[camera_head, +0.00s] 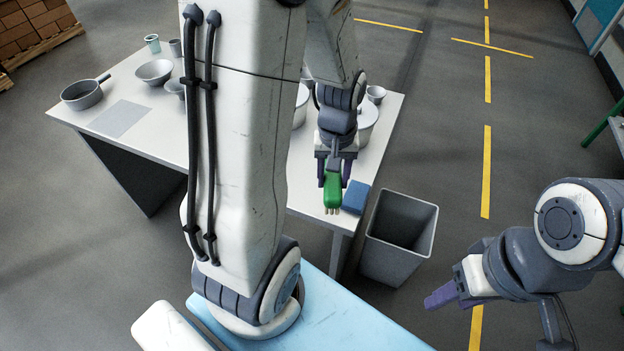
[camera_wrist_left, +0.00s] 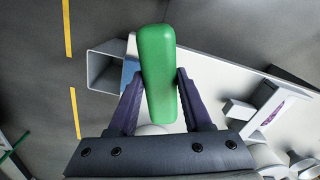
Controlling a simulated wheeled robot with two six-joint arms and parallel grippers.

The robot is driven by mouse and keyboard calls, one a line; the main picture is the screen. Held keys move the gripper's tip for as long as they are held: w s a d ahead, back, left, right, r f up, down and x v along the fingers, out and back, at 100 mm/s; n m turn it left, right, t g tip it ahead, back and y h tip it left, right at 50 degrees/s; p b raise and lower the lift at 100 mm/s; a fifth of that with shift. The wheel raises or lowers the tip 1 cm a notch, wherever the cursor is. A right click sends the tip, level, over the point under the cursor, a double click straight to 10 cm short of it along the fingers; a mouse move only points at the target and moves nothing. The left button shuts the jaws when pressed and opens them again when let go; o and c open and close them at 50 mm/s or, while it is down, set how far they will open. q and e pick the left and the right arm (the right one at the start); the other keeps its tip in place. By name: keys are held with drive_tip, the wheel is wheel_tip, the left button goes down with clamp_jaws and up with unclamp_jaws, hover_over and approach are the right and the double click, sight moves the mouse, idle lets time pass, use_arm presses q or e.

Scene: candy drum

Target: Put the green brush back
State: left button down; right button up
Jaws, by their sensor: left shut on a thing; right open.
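The green brush (camera_head: 333,190) is between the fingers of my left gripper (camera_head: 333,172), above the near right corner of the white table (camera_head: 308,198). Its pale bristles point down toward the bottom of the head view. In the left wrist view the brush (camera_wrist_left: 158,65) runs lengthwise between the two dark purple fingers of the left gripper (camera_wrist_left: 157,92), which are shut on it. My right gripper (camera_head: 442,298) is open and empty at the lower right, away from the table. The brush's resting place is not clear in these views.
A blue sponge-like block (camera_head: 355,197) lies at the table corner beside the brush. A grey open bin (camera_head: 398,262) stands on the floor just right. A pan (camera_head: 82,95), bowl (camera_head: 154,71), cups and a flat grey mat (camera_head: 118,119) are on the table's left. My arm hides the table's middle.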

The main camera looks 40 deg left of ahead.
use_arm(q)
drive_tip(key=shift+w+a, duration=0.1)
drive_tip(key=shift+a, duration=0.25)
drive_tip(key=w+a+f+p, duration=0.1)
drive_tip(key=a+f, duration=0.2)
drive_tip(key=w+a+f, duration=0.1)
drive_tip(key=a+f, duration=0.2)
drive_tip(key=a, duration=0.1)
drive_tip(key=a+f+p, duration=0.1)
drive_tip(key=a+f, duration=0.2)
drive_tip(key=f, duration=0.1)
drive_tip(key=shift+w+a+p, duration=0.3)
drive_tip(key=shift+w+a, duration=0.1)
drive_tip(key=shift+f, duration=0.35)
drive_tip(key=shift+f, duration=0.1)
drive_tip(key=shift+c, duration=1.7)
unclamp_jaws()
